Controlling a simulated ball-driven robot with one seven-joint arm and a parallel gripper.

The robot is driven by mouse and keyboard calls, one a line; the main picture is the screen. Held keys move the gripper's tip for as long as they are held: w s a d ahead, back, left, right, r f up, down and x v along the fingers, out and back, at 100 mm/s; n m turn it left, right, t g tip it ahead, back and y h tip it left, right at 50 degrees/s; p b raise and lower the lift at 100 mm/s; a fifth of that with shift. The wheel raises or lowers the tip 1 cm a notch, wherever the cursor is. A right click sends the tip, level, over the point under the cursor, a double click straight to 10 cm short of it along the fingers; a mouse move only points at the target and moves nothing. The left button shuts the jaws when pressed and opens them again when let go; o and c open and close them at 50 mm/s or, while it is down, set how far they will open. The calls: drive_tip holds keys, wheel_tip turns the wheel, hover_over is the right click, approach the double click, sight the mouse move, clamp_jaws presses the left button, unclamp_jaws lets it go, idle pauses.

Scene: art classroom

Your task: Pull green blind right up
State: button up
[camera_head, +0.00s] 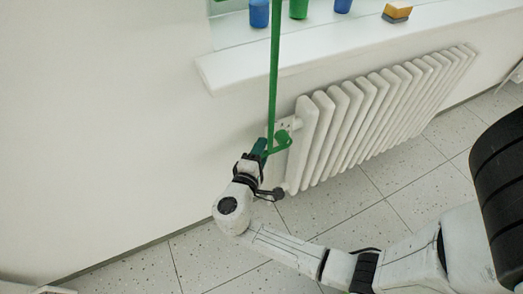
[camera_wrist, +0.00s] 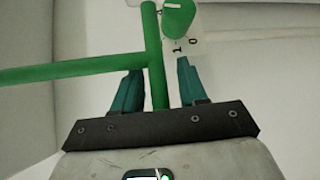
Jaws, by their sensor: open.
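A long green bar (camera_head: 275,70) hangs down in front of the window sill in the head view and ends in a short green crosspiece near the radiator's left end. The blind's cloth is not in view. My gripper (camera_head: 262,146) is at the bar's lower end. In the wrist view, my gripper (camera_wrist: 159,70) is open, with a teal finger on either side of the short green crosspiece (camera_wrist: 156,60). The long bar (camera_wrist: 65,69) runs off to the left from it. I cannot tell whether either finger touches the crosspiece.
A green knob (camera_wrist: 178,18) on a marked white plate is just beyond the fingers. A white radiator (camera_head: 370,110) stands right of my gripper, below a white sill (camera_head: 330,40) holding blue cups (camera_head: 259,13), a green cup (camera_head: 298,9) and a sponge (camera_head: 397,12). The floor (camera_head: 205,260) is clear.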

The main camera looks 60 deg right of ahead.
drive_tip(key=shift+d, duration=0.15)
clamp_jaws()
idle(0.4)
